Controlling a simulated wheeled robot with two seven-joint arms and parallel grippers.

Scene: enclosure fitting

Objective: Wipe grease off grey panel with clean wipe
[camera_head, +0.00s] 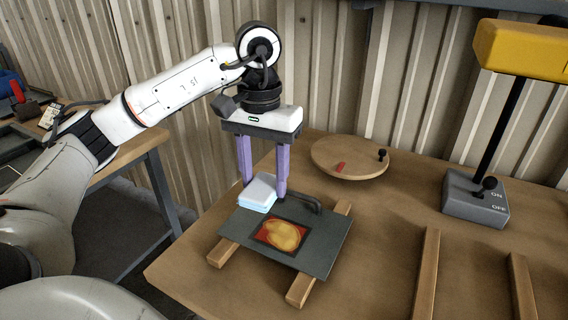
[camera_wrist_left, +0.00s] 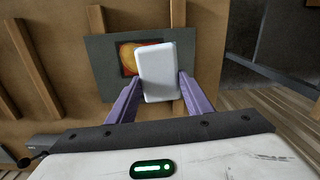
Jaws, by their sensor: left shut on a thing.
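The grey panel (camera_head: 322,253) lies on two wooden strips on the table, with a dark handle (camera_head: 306,203) at its far edge. A yellow-brown grease smear (camera_head: 284,236) covers a red patch in its middle. The panel (camera_wrist_left: 101,75) and part of the grease (camera_wrist_left: 127,52) also show in the left wrist view. My left gripper (camera_head: 264,190), with purple fingers, is shut on a pale blue-white folded wipe (camera_head: 258,192). The wipe (camera_wrist_left: 158,72) is at the panel's far left part, beside the grease; whether it touches the panel is unclear. My right gripper is not in view.
A round wooden board (camera_head: 345,160) with a black knob and red mark lies behind the panel. A grey switch box (camera_head: 474,207) marked ON and OFF, with a yellow-headed post, stands at right. Wooden strips (camera_head: 427,275) lie at front right. A corrugated wall closes the back.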

